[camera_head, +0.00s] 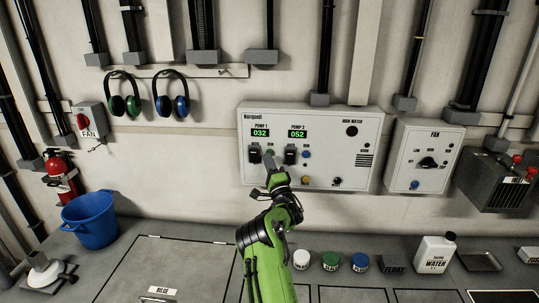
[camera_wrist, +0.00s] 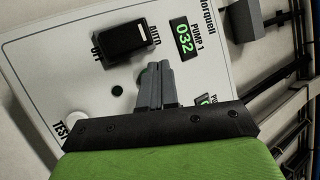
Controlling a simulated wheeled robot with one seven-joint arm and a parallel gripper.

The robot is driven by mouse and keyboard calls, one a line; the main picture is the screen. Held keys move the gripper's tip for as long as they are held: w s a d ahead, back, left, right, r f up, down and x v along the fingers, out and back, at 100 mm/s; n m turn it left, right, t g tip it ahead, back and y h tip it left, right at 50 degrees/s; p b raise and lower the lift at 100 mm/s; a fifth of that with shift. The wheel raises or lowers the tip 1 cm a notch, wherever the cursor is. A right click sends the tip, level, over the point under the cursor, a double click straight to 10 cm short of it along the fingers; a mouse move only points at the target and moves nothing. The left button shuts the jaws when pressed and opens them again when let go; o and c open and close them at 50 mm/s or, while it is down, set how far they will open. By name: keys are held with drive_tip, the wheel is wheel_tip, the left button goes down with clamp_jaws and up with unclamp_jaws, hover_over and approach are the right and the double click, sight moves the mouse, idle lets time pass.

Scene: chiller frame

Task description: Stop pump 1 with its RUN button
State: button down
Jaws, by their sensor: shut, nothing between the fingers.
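The Norquell panel (camera_head: 350,165) hangs on the wall in the head view. Pump 1's green display (camera_head: 260,133) reads 032; it also reads 032 in the wrist view (camera_wrist: 183,38). Pump 1's black AUTO/OFF switch (camera_head: 254,155) is left of my gripper; it also shows in the wrist view (camera_wrist: 124,42). A green button (camera_wrist: 145,76), seemingly pump 1's RUN button, is mostly hidden behind my fingers. My gripper (camera_head: 270,156) is shut and empty, its tips at this button (camera_wrist: 158,68). I cannot tell whether they touch it or whether it is lit.
The FAN box (camera_head: 430,157) is further right. A bench (camera_head: 190,255) with bucket, jars and bottle lies below.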

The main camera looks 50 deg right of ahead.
drive_tip(key=s+a+p, duration=0.1)
drive_tip(key=s+a, duration=0.2)
drive_tip(key=a, duration=0.1)
drive_tip(key=shift+s+a, duration=0.35)
drive_tip(key=shift+s, duration=0.05)
idle(0.4)
